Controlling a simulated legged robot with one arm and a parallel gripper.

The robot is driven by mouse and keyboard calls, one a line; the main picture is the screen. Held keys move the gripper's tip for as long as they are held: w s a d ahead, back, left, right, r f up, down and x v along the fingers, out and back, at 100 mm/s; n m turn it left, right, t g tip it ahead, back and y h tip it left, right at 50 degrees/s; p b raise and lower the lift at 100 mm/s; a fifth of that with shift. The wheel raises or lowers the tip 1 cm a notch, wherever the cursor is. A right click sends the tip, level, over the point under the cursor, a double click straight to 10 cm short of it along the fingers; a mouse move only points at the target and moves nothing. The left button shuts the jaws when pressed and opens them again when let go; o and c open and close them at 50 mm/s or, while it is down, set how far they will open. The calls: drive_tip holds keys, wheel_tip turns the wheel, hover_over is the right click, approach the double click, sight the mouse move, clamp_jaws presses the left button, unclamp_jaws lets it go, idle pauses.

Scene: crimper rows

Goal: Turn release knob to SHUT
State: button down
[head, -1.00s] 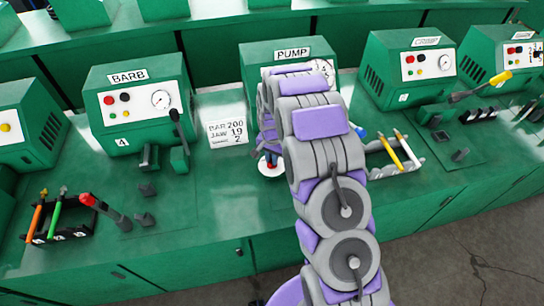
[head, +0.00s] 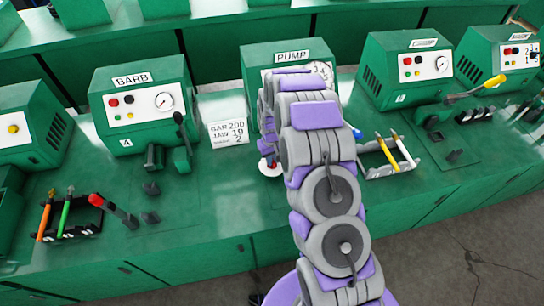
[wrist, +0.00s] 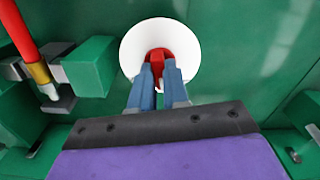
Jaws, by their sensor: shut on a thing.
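The red release knob (wrist: 158,57) sits in the middle of a round white plate (wrist: 181,31) in the wrist view. My gripper (wrist: 160,72) has its two blue fingers shut on the red knob, one finger on each side. In the head view the white plate (head: 270,169) shows at the foot of the PUMP unit (head: 258,62). There my arm hides most of the knob and the gripper. No SHUT marking is readable in either view.
A white card (head: 228,133) stands left of my arm. The BARB unit (head: 137,100) with a lever is further left. In the wrist view a red-and-yellow handle (wrist: 30,45) and green blocks lie left of the fingers. A tool rack (head: 388,165) stands right of my arm.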

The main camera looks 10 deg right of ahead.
drive_tip(key=n, duration=0.6)
drive_tip(key=shift+w, duration=0.1)
idle(0.6)
drive_tip(key=c, duration=1.1)
unclamp_jaws()
wheel_tip(320, 180, up, 17)
drive_tip(key=shift+r+p, duration=0.15)
drive_tip(key=shift+p, duration=0.8)
